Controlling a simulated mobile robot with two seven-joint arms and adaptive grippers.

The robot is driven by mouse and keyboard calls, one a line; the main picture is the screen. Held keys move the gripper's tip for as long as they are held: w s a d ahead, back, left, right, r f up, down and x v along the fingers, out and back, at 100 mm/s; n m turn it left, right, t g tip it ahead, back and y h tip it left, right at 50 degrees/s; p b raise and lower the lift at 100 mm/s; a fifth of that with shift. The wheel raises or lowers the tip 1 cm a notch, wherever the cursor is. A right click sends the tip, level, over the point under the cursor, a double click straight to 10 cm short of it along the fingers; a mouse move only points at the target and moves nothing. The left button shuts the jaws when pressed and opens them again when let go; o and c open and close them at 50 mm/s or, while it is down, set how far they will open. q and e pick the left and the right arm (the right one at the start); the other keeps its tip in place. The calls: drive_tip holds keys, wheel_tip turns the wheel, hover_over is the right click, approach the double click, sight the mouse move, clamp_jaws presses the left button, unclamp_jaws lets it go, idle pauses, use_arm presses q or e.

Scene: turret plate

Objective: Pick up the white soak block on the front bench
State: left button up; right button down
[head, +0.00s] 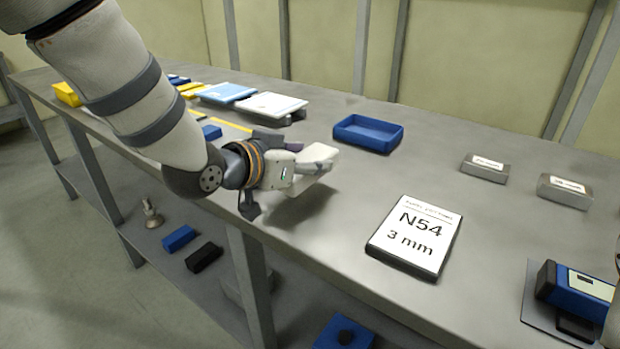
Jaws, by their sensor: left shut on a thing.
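My left gripper (316,166) reaches in from the left over the grey bench (480,240). It is shut on the white soak block (321,157), a pale piece that shows around the fingertips. The fingers and gripper body hide part of the block. A dark shadow lies on the bench below the gripper and block, and they look a little above the top. My right gripper is not in view.
A blue tray (368,134) stands behind the gripper. A sign reading N54 3 mm (414,236) lies to the right. Two grey blocks (485,167) (565,190) and a blue device (575,291) are further right. White and blue plates (228,92) stand at back left.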

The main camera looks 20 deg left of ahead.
use_arm(q)
drive_tip(key=a+r, duration=0.8)
drive_tip(key=a, duration=0.5)
drive_tip(key=shift+s+a+r, duration=0.2)
drive_tip(key=shift+s+r, duration=0.15)
drive_tip(key=shift+r, duration=0.05)
